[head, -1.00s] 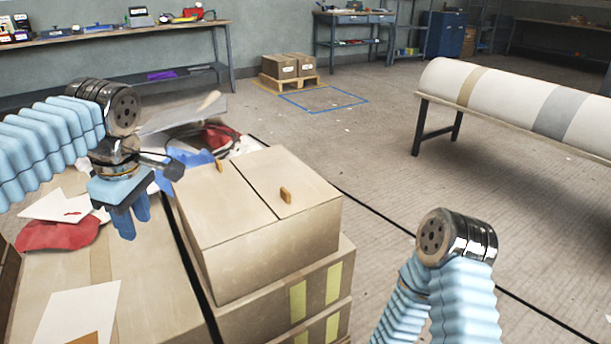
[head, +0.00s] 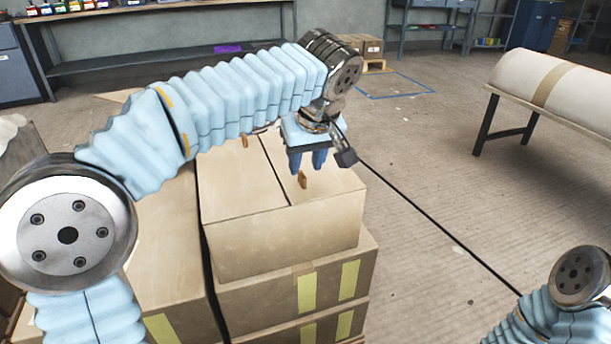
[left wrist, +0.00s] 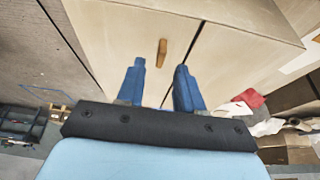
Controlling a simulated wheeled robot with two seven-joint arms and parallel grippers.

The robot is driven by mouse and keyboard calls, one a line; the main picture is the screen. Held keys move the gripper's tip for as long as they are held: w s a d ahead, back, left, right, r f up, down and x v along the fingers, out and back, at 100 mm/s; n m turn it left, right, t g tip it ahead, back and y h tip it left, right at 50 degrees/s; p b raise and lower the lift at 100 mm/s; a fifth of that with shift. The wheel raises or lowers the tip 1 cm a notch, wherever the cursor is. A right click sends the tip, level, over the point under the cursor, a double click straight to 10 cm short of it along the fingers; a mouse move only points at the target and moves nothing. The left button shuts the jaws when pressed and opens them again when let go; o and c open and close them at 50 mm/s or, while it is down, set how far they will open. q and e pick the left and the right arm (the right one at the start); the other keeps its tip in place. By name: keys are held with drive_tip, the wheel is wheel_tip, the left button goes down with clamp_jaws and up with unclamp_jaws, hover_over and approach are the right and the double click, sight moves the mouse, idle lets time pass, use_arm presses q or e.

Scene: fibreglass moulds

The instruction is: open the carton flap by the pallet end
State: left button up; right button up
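The closed carton (head: 285,245) is on top of a stack of boxes. Its lid has two flaps meeting at a dark seam. The left flap (head: 228,185) has a small orange-brown tab (head: 245,142) at its far end. The right flap (head: 335,187) has a similar tab (head: 302,179) near the seam. My left gripper (head: 307,164) is open and empty, fingers pointing down over the right flap. In the left wrist view a tab (left wrist: 163,52) appears between and beyond the two spread fingertips (left wrist: 159,64), apparently untouched. My right gripper is out of view.
Lower boxes with yellow labels (head: 306,293) support the carton, with another large box (head: 165,235) close on its left. A long roll on a bench (head: 575,90) stands at the right. Open floor (head: 440,200) lies between them.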

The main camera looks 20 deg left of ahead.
sight(302, 174)
use_arm(q)
drive_tip(key=shift+x, duration=1.85)
clamp_jaws()
